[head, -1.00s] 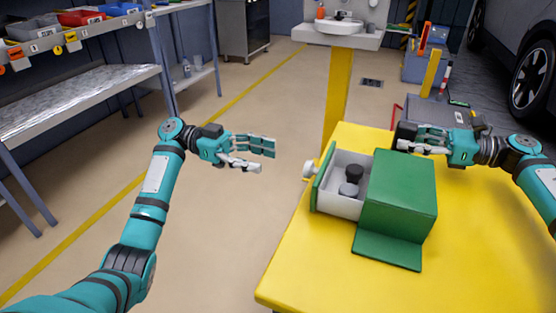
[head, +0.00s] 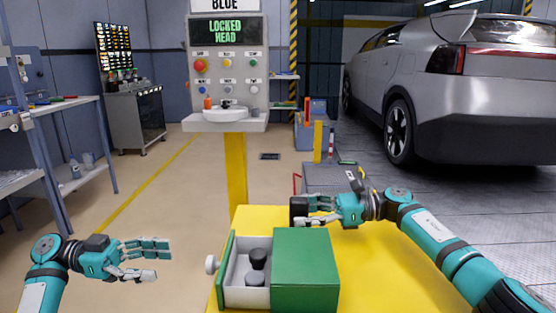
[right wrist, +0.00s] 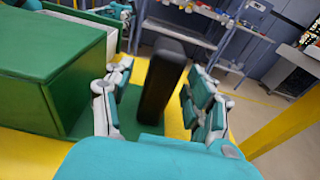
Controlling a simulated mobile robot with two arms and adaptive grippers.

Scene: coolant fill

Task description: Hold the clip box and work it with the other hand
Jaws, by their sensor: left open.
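The green clip box (head: 306,268) stands on the yellow table. Its white drawer (head: 236,284) is pulled out to the left, with a white knob (head: 211,264) on its front and dark round pieces (head: 257,260) inside. My left gripper (head: 160,260) is open and empty, left of the knob and apart from it. My right gripper (head: 308,209) is behind the box. In the right wrist view, its fingers (right wrist: 160,105) stand apart on either side of an upright black block (right wrist: 163,82), with gaps visible. The box (right wrist: 45,75) is left of them.
A panel (head: 226,70) reading "BLUE" and "LOCKED HEAD" stands behind a white basin (head: 225,116). A silver car (head: 460,95) is at the right. Shelving (head: 70,150) is at the left. The yellow table (head: 370,275) is bare right of the box.

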